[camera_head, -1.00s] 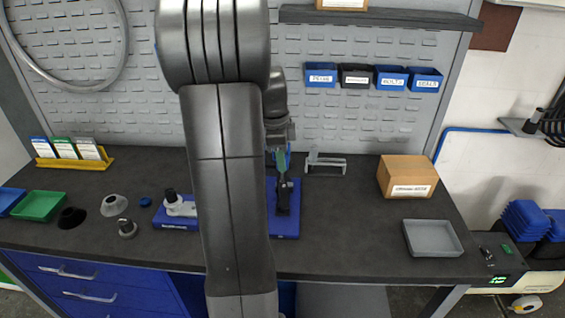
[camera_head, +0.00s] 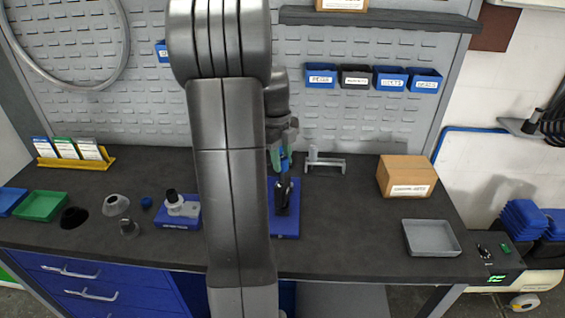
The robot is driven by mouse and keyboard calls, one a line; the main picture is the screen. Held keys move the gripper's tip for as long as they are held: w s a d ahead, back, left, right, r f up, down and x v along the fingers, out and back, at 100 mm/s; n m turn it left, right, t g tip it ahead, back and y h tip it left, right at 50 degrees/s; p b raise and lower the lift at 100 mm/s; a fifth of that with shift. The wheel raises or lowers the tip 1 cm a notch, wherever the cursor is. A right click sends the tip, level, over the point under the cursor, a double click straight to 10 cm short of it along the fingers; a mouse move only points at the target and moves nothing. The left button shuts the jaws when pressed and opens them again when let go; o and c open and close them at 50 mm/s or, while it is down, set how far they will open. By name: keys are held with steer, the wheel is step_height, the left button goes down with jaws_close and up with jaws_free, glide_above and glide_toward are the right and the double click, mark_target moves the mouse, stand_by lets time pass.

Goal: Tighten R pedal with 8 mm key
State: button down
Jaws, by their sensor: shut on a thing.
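My gripper (camera_head: 283,150) is above the back part of a blue base plate (camera_head: 288,226) at the middle of the bench. It is shut on a slim green and blue tool, which I take to be the 8 mm key (camera_head: 275,158). The key's lower end is too small to make out, so I cannot tell whether it touches the part below. A dark part, likely the R pedal on its crank (camera_head: 283,198), stands on the blue plate just below the gripper. My arm hides the left side of the plate.
A grey bracket (camera_head: 325,163) stands close right of the gripper. Farther right are a cardboard box (camera_head: 405,172) and an empty grey tray (camera_head: 432,238). Left of my arm are another blue base with a grey part (camera_head: 180,208), small cones and a green tray (camera_head: 41,206).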

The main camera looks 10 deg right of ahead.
steer(key=shift+s+f+m, duration=0.1)
steer(key=shift+f+m, duration=0.1)
steer(key=shift+m, duration=1)
steer(key=shift+r+p, duration=0.15)
steer(key=shift+p, duration=0.2)
steer(key=shift+r+p, duration=0.3)
steer(key=shift+r, duration=0.15)
